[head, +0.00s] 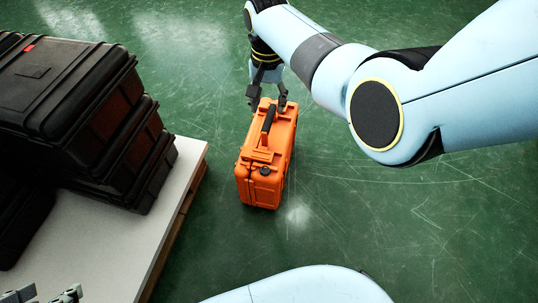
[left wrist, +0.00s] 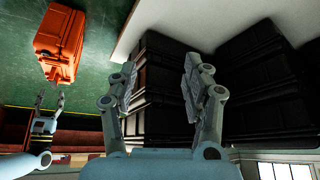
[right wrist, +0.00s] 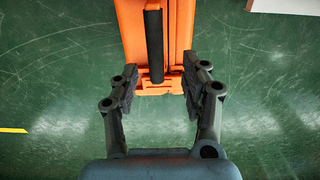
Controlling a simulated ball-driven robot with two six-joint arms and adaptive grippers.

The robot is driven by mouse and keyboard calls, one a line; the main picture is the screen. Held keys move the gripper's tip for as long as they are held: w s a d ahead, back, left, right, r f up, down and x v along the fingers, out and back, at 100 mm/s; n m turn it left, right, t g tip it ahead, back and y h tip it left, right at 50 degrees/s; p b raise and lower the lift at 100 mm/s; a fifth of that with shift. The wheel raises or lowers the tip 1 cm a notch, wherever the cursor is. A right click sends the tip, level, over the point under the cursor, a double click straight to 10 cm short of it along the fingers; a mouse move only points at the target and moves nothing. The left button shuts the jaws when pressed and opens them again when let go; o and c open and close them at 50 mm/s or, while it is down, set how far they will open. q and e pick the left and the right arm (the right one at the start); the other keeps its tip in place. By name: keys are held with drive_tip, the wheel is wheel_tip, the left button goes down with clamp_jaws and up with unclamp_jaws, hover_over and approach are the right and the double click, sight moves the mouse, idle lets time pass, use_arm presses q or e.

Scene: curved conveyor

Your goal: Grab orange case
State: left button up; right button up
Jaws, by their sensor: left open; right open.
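The orange case (head: 259,182) stands upright on the green floor in the head view, with a black handle (head: 268,118) along its top. It also shows at the upper left of the left wrist view (left wrist: 62,38) and at the top of the right wrist view (right wrist: 129,28). My right gripper (head: 268,100) is open at the case's far end, its fingers apart; in the right wrist view its fingertips (right wrist: 158,80) lie to either side of the end of the handle. I cannot tell whether they touch the case. My left gripper (left wrist: 158,72) is open and empty, facing black cases.
Several black cases (head: 65,85) are stacked at the left on a pale platform (head: 95,245), whose edge runs close to the orange case's left. The green floor (head: 450,220) right of the orange case is clear. A yellow floor line (right wrist: 12,130) shows in the right wrist view.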

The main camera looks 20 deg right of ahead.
sight(269, 116)
drive_tip(key=f+b, duration=0.1)
drive_tip(key=s+f+b, duration=0.1)
drive_tip(key=f, duration=0.1)
drive_tip(key=shift+s+f, duration=0.1)
drive_tip(key=shift+f, duration=0.05)
drive_tip(key=shift+f+b, duration=0.6)
use_arm(q)
wheel_tip(269, 116, down, 5)
drive_tip(key=t, duration=0.4)
drive_tip(key=shift+s+d+r+t, duration=0.1)
drive_tip(key=shift+d+r+t, duration=0.1)
drive_tip(key=shift+t, duration=0.1)
use_arm(e)
drive_tip(key=shift+f, duration=0.3)
drive_tip(key=shift+c, duration=0.4)
clamp_jaws()
drive_tip(key=shift+r, duration=0.1)
